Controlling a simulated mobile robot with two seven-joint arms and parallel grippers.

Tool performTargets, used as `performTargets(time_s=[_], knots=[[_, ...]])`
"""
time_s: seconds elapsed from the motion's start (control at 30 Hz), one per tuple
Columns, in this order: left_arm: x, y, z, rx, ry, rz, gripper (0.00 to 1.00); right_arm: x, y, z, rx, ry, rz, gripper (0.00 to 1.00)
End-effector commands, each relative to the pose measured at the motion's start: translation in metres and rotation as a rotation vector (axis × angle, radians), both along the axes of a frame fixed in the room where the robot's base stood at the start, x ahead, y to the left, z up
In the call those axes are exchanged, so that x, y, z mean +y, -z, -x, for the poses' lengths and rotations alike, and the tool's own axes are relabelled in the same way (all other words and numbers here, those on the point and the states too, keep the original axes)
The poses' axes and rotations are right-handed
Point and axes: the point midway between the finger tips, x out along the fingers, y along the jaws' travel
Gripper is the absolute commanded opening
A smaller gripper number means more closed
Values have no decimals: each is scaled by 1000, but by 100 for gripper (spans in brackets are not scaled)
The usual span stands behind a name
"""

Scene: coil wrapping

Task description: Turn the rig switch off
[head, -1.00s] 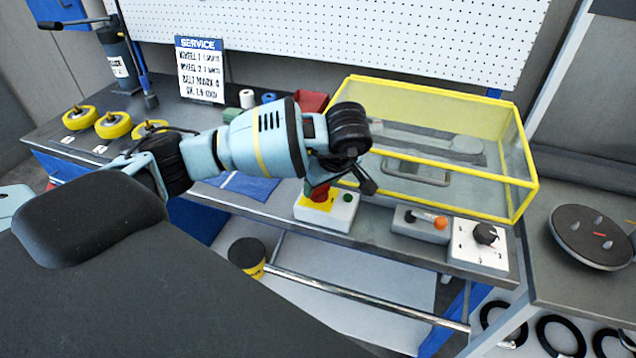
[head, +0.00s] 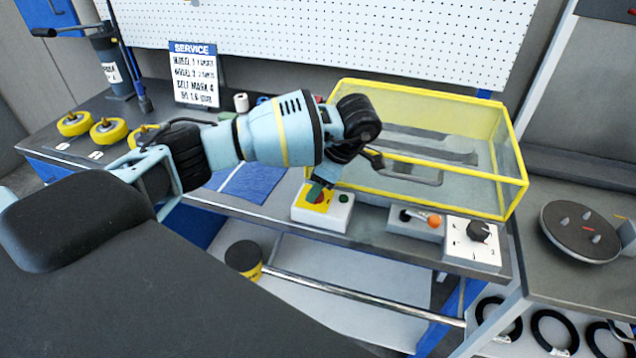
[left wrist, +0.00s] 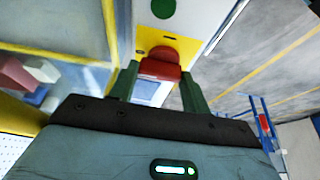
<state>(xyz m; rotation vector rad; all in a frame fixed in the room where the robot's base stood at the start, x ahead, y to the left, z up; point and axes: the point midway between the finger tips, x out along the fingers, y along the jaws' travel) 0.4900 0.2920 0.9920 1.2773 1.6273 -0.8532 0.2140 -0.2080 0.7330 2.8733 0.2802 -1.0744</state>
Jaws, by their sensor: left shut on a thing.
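A white control box (head: 338,214) stands at the bench's front edge. It has a yellow plate (head: 324,206), a red knob (head: 316,195) and a green button (head: 343,198). My left gripper (head: 318,190) reaches down over the yellow plate and is shut on the red knob. In the left wrist view the red knob (left wrist: 162,62) sits between the two green fingers, with the yellow plate (left wrist: 172,38) and green button (left wrist: 163,8) beyond it. The fingers partly hide the knob in the head view. My right gripper is not in view.
A yellow-framed clear case (head: 470,185) stands close behind the box. A grey box (head: 408,226) with a lever and orange part, and a white dial box (head: 470,250), stand to the right. Yellow wheels (head: 108,130) and a service sign (head: 195,75) are at left.

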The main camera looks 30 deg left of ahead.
Motion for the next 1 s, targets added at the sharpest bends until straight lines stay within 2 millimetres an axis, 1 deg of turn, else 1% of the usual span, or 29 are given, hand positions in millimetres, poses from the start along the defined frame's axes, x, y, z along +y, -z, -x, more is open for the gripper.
performTargets(time_s=[0.47,0.5,0.63,0.9,1.0], knots=[[0,-1,-1,-3,-15,0,24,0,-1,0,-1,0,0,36],[0,-1,-1,-3,-15,0,51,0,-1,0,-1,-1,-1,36],[0,-1,0,-2,-13,0,68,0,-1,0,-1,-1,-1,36],[0,0,0,-1,-12,1,69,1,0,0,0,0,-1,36],[-2,-4,-1,-2,-11,1,69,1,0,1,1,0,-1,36]])
